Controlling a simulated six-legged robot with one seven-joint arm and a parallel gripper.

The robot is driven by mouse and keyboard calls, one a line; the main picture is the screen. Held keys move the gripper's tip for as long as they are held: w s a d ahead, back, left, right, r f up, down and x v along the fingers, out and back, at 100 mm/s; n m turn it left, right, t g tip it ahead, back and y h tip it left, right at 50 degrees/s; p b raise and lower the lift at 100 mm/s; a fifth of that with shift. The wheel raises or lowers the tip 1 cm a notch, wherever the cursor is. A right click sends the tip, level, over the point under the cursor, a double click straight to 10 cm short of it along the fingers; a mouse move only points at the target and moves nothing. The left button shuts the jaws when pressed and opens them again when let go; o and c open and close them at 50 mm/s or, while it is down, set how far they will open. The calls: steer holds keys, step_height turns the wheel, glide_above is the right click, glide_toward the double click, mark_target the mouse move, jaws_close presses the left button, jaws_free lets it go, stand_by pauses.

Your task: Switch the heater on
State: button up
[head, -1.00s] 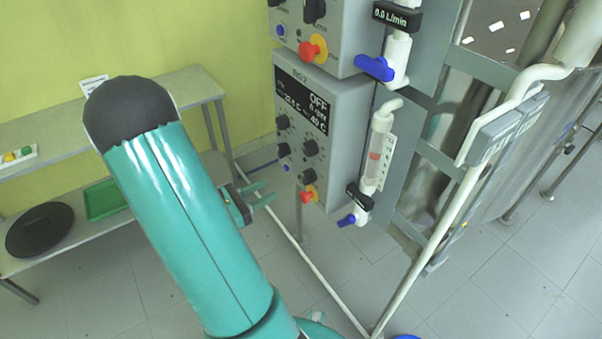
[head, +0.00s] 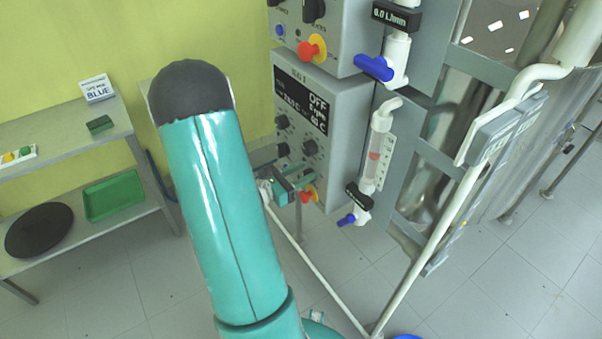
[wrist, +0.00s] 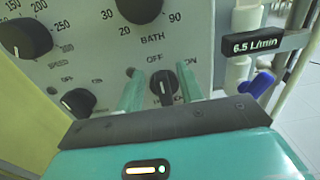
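The lower grey control box (head: 345,135) carries a dark display (head: 303,100) reading OFF above smaller speed and temperature lines. In the wrist view, a black rotary knob (wrist: 163,88) sits on the panel below OFF and ON labels, its white mark pointing roughly upward. The lettering under it is partly hidden. My gripper (wrist: 160,73) is open, with one teal finger on each side of this knob. I cannot tell whether the fingers touch it. In the head view, my gripper (head: 300,184) is at the lower front of the box.
A red stop button (head: 308,195) is close to my gripper. A flow meter (head: 378,155) with a blue valve (head: 347,220) hangs at right. Another smaller knob (wrist: 78,101) and the BATH knob (wrist: 140,8) are nearby. A shelf (head: 75,140) stands at left.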

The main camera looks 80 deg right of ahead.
jaws_close()
steer(key=shift+f, duration=0.1)
